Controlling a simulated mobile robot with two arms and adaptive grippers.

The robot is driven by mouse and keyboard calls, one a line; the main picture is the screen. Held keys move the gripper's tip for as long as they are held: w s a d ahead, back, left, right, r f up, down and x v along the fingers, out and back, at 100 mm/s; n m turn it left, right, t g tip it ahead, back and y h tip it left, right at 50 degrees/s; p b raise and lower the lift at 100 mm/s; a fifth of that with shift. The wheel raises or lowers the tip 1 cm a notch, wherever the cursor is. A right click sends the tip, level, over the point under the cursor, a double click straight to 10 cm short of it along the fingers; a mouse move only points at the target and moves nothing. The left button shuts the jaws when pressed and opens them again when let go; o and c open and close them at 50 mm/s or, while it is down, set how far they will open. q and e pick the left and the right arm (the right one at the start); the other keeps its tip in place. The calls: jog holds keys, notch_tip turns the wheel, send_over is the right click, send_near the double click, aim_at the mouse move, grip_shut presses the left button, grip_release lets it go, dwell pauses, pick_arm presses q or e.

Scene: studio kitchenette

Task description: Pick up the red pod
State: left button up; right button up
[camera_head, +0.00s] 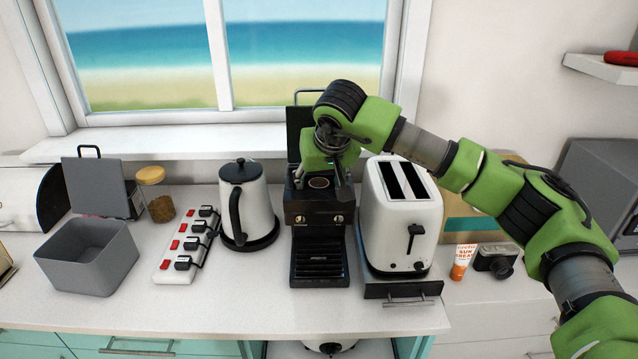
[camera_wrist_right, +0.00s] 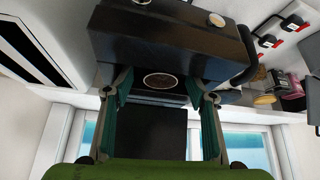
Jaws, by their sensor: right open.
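I cannot make out a red pod for certain in either view. The black coffee machine (camera_head: 319,250) stands on the counter with its dark lid (camera_head: 298,120) raised. A round opening with a brown inside (camera_head: 319,182) shows in its top, and it also shows in the right wrist view (camera_wrist_right: 160,80). My right gripper (camera_head: 325,178) is over the machine's top, partly hidden by its own arm. In the right wrist view its fingers (camera_wrist_right: 161,95) are apart, one on each side of the brown opening, with nothing held between them. My left gripper is not in view.
A white toaster (camera_head: 402,215) stands close right of the machine, a kettle (camera_head: 246,205) close left. Further left are a power strip (camera_head: 186,246), a jar (camera_head: 156,192) and an empty grey bin (camera_head: 88,256). A red object (camera_head: 622,58) lies on the right wall shelf.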

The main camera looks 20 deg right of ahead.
jog(key=shift+s, duration=0.1)
jog(key=shift+c, duration=1)
jog(key=c, duration=0.6)
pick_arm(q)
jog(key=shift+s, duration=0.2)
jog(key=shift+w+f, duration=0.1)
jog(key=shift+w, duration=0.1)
